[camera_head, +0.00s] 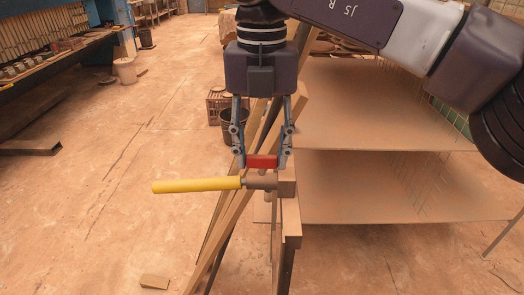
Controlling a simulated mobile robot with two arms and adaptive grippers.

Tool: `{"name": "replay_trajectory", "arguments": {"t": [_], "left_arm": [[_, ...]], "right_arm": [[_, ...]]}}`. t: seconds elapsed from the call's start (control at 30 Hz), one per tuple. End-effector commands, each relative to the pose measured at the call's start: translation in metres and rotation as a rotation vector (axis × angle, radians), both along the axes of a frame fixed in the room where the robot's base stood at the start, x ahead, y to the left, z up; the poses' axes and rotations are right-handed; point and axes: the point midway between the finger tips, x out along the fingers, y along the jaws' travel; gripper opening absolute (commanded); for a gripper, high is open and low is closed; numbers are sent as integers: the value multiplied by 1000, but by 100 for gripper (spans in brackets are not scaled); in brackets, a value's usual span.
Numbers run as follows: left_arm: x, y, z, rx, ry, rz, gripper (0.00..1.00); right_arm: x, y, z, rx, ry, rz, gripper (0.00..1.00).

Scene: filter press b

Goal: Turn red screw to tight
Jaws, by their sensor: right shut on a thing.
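My right gripper (262,160) comes down from the top of the head view, with its arm entering from the upper right. Its two fingers are shut on a small red piece (262,162), apparently the red screw. Just below the red piece is a brown metal shaft (262,181) with a long yellow handle (197,185) pointing left. The shaft meets a wooden block (287,183) at the top of a post. The fingertips hide the ends of the red piece. My left gripper is not in view.
Slanted wooden beams (228,228) stand behind and below the handle. Two broad brown shelves (385,185) fill the right side. A dark bucket (233,126) and a crate stand behind the gripper. A wood scrap (155,281) lies on open floor at lower left.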

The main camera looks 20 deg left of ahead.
Motion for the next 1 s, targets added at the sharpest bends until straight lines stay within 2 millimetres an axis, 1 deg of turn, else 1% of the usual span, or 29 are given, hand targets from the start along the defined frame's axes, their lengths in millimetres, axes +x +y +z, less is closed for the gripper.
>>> {"name": "replay_trajectory", "arguments": {"t": [0.03, 0.37, 0.4, 0.53, 0.83, 0.93, 1.0], "left_arm": [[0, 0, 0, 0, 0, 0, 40], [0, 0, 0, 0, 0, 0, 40], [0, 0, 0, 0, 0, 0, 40], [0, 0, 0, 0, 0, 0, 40], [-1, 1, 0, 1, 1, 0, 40], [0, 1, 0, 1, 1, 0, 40], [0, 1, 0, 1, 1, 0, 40]], "right_arm": [[2, 0, 3, 6, -8, -9, 16], [3, 0, 3, 6, -8, -11, 16], [3, 0, 3, 5, -8, -10, 45], [2, 0, 2, 4, -5, -8, 58], [1, 0, 3, 2, -3, -5, 58], [1, 0, 12, 2, -5, -6, 58], [1, 1, 22, 4, -5, -7, 58]]}}
